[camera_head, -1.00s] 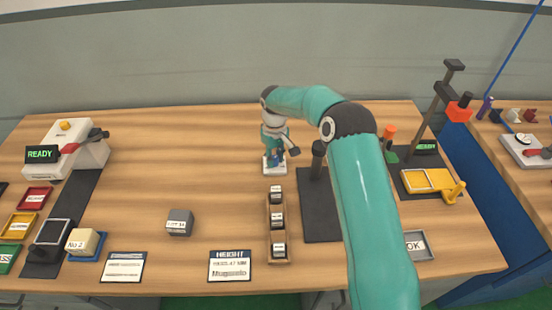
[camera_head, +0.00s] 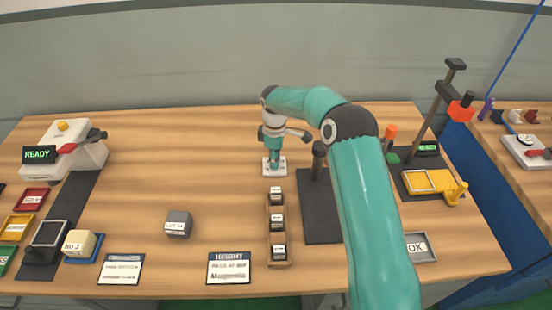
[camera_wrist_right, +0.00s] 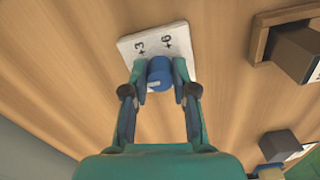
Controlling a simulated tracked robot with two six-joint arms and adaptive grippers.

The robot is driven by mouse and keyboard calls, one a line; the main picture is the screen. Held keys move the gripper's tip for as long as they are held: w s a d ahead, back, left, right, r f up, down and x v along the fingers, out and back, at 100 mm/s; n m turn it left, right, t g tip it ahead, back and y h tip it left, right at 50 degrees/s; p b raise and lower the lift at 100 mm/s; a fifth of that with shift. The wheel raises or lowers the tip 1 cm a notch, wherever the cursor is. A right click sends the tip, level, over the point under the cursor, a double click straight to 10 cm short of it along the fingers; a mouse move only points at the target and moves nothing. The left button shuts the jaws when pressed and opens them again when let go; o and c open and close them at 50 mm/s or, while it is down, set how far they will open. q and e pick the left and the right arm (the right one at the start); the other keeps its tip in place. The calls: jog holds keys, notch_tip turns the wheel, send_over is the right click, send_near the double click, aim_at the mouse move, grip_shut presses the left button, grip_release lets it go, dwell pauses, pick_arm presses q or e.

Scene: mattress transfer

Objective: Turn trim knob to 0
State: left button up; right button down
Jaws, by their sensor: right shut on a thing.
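The trim knob (camera_wrist_right: 159,73) is blue with a pale mark and stands on a small white plate (camera_wrist_right: 140,44), with "+3" and "+6" legible in the right wrist view. The plate also shows in the head view (camera_head: 268,169) near the middle of the table. My right gripper (camera_wrist_right: 160,80) is over the plate, shut on the knob with one finger on each side. The fingers hide part of the dial, and I cannot read a 0 mark. In the head view my right gripper (camera_head: 273,160) points down onto the plate. My left gripper is not in view.
A wooden rack (camera_head: 267,236) of dark blocks stands just in front of the plate. A black stand (camera_head: 318,225) is to its right, partly behind my arm. A grey block (camera_head: 178,224) sits front left.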

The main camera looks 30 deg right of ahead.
jog(key=shift+a, duration=0.1)
dwell(0.4)
jog(key=c, duration=0.9)
grip_release()
notch_tip(320, 180, up, 12)
